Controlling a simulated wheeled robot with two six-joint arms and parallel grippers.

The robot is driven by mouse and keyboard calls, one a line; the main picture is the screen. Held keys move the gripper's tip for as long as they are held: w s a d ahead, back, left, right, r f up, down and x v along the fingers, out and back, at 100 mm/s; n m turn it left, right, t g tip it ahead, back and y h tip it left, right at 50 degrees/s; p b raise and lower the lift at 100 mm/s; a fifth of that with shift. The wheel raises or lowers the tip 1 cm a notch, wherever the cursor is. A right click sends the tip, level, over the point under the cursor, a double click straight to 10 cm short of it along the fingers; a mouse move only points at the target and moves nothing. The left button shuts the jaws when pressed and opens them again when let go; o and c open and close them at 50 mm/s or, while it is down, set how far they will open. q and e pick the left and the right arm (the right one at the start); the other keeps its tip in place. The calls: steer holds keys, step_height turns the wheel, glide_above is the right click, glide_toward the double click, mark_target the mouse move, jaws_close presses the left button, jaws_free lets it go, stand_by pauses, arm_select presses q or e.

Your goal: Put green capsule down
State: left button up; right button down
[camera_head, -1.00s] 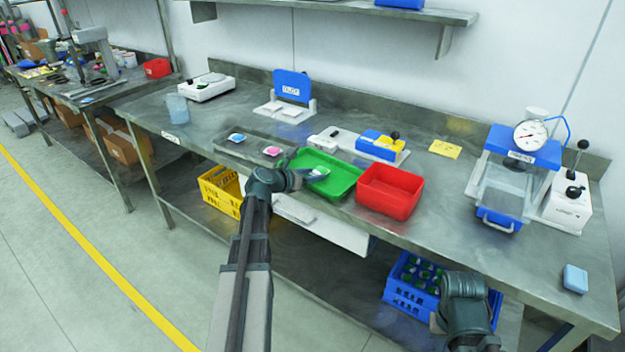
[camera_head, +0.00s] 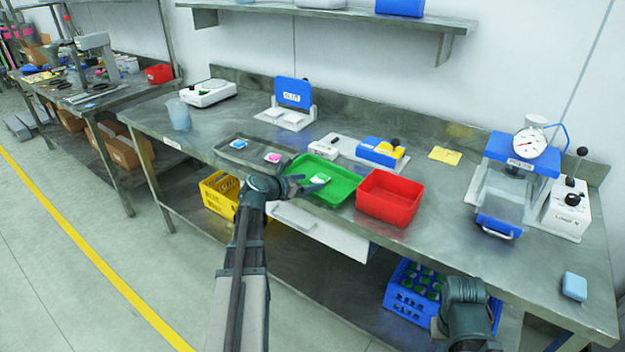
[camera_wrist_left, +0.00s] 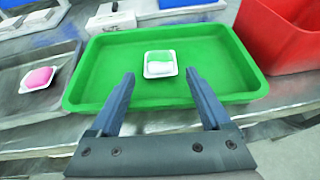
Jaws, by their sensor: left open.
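The green capsule (camera_wrist_left: 160,64), a small white pack with a green top, lies flat in the green tray (camera_wrist_left: 255,80). In the head view the capsule (camera_head: 320,179) is a small pale patch inside the tray (camera_head: 341,190). My left gripper (camera_head: 304,186) is at the tray's near left side; in the wrist view its two fingers (camera_wrist_left: 160,88) are spread apart with nothing between them, the capsule lying just beyond the tips. My right arm shows at the bottom right of the head view, but its fingers are not visible.
A red bin (camera_head: 389,198) stands right of the green tray. A grey tray (camera_head: 228,150) on the left holds a blue pack (camera_head: 239,144) and a pink pack (camera_head: 273,157). A blue-topped device with a gauge (camera_head: 515,150) stands at the right.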

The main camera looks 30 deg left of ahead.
arm_select(q)
steer(key=p+v, duration=0.3)
steer(key=v, duration=0.6)
steer(key=shift+s, duration=0.25)
steer(key=shift+r, duration=0.1)
